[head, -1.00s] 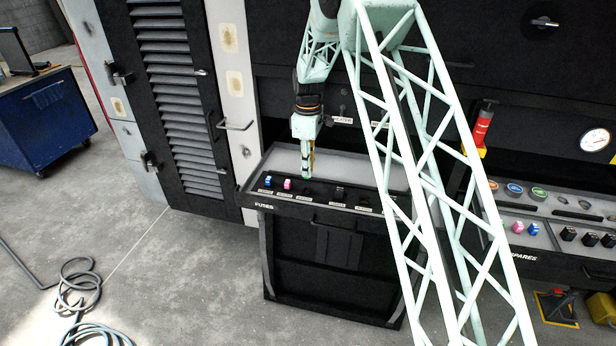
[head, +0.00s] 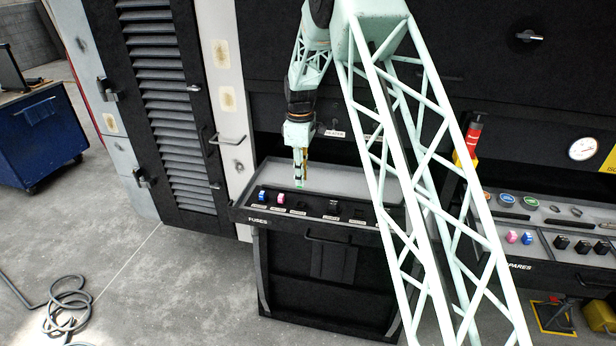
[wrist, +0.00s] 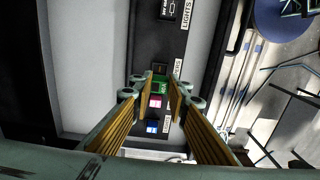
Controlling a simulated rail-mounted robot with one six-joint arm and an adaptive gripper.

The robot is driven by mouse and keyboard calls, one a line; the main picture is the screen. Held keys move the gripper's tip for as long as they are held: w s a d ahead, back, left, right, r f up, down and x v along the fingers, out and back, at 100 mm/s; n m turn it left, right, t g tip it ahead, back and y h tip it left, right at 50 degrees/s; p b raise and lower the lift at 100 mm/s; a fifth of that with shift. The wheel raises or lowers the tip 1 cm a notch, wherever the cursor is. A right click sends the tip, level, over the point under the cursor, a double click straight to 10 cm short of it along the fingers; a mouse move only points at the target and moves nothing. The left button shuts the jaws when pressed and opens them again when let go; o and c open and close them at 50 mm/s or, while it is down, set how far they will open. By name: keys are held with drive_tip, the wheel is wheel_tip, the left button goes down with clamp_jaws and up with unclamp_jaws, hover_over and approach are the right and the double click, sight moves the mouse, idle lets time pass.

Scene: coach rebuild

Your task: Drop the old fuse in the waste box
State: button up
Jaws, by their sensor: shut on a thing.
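My gripper (head: 300,182) is shut on a small green fuse, which shows between the fingertips in the wrist view (wrist: 159,88). In the head view only a small greenish tip shows below the fingers. The gripper points down over the fuse tray (head: 320,229), labelled FUSES. The fuse appears just above the black socket row, next to the pink fuse (head: 281,198) and the blue fuse (head: 262,195). Those two also show below it in the wrist view. I cannot make out a waste box in either view.
To the right is a spares tray (head: 540,267) with pink, blue and black parts. A blue cabinet (head: 40,137) is at far left and a coiled hose (head: 66,312) lies on the floor. The floor left of the tray is otherwise clear.

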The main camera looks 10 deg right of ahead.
drive_tip(key=s+f+m+b, duration=0.1)
drive_tip(key=s+m+b, duration=0.8)
drive_tip(key=s, duration=0.9)
drive_tip(key=shift+s+a+f+m, duration=0.15)
drive_tip(key=shift+s+m, duration=0.15)
drive_tip(key=shift+m, duration=1.5)
